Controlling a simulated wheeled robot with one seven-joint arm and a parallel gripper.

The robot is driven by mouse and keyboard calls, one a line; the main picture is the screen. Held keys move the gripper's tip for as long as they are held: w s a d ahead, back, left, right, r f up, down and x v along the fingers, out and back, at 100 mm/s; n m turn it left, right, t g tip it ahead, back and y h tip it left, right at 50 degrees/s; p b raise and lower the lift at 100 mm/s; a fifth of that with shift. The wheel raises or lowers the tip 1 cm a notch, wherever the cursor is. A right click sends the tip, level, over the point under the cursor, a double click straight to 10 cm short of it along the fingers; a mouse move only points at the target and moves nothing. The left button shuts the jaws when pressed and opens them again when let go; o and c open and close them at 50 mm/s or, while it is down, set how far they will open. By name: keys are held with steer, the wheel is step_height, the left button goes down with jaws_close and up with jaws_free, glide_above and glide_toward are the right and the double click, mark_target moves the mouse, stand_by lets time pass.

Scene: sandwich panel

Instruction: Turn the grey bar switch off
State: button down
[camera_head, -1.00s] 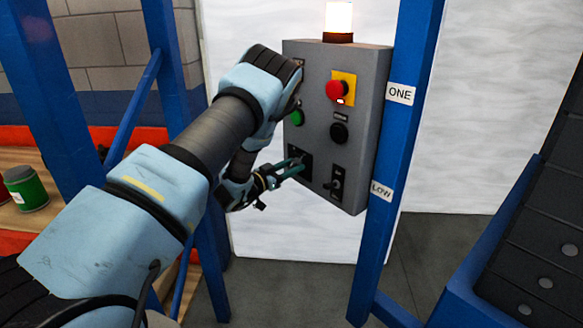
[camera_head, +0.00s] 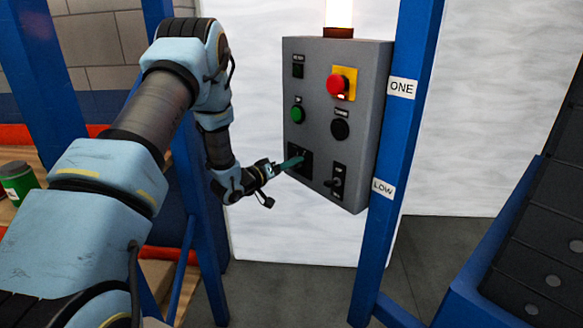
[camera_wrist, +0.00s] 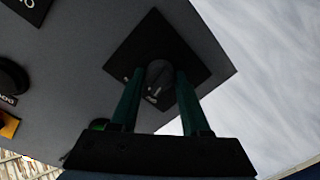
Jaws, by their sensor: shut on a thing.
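The grey control box (camera_head: 335,110) is mounted on a blue post. The grey bar switch (camera_wrist: 158,84) sits on a black square plate (camera_wrist: 158,45) at the box's lower left. In the wrist view it is a dark grey knob with a pale mark. My gripper (camera_wrist: 158,88) has one teal finger on each side of the knob and is shut on it. In the head view my gripper (camera_head: 296,161) reaches the plate from the left, and its fingers partly hide the switch. The mark is too dim to read.
The box also carries a red button on yellow (camera_head: 341,83), a green button (camera_head: 297,114), a black knob (camera_head: 340,129) and a lever switch (camera_head: 337,183). A lit lamp (camera_head: 339,14) stands on top. Blue posts (camera_head: 398,120) flank the box; a conveyor (camera_head: 545,230) is at right.

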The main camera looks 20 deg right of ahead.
steer(key=shift+n, duration=1.5)
steer(key=shift+f, duration=0.1)
steer(key=shift+c, duration=1.9)
jaws_free()
steer(key=b+v, duration=0.3)
steer(key=v, duration=0.7)
steer(key=shift+a+b, duration=0.35)
steer(key=shift+a, duration=0.1)
steer(key=shift+s, duration=0.1)
